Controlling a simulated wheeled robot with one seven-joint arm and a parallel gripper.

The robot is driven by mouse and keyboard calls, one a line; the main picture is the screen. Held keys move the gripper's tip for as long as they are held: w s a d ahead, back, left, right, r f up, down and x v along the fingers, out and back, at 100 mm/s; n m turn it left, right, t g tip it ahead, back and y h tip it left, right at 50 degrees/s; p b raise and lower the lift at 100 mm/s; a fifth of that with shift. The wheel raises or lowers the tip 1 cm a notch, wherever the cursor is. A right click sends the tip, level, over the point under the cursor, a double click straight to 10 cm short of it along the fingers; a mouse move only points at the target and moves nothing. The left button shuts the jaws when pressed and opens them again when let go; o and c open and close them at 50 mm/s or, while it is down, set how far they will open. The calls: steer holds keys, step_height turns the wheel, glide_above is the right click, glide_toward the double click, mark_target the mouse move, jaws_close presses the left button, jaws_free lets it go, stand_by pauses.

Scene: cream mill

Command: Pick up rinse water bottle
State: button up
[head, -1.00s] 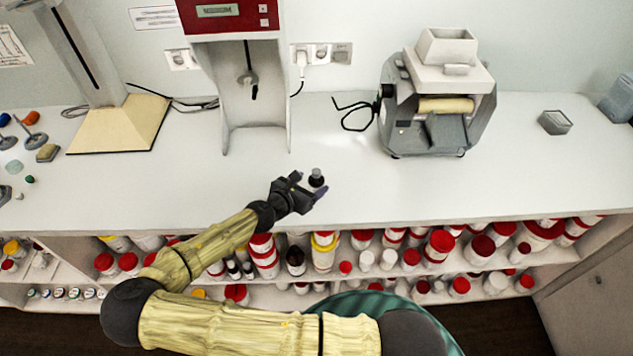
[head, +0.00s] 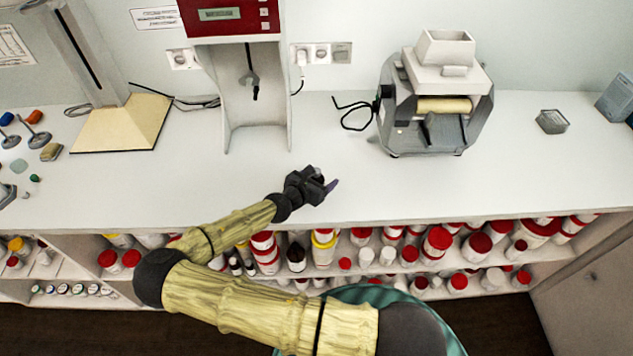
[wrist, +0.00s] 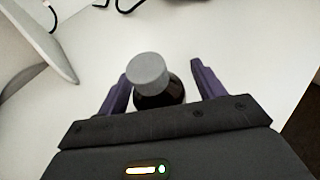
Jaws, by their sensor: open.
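The rinse water bottle is a small dark bottle (wrist: 160,98) with a grey cap, standing upright on the white counter. In the wrist view it sits between the two purple fingers of my gripper (wrist: 160,88), closer to the left finger; a gap shows on the right side. My gripper is open around it. In the head view my gripper (head: 325,186) is low over the counter near its front edge, and it hides the bottle there.
A mill with a white hopper (head: 437,110) stands to the right, and a red-topped machine (head: 258,125) behind. A dark cable (head: 357,118) lies between them. Shelves below the counter (head: 420,185) hold several red-capped jars. The counter right of my gripper is clear.

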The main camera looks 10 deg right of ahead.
stand_by(0.3)
steer(key=c, duration=1.1)
steer(key=shift+r, duration=0.1)
step_height(320, 180, up, 10)
steer(key=shift+f+b, duration=0.1)
steer(key=shift+b, duration=0.85)
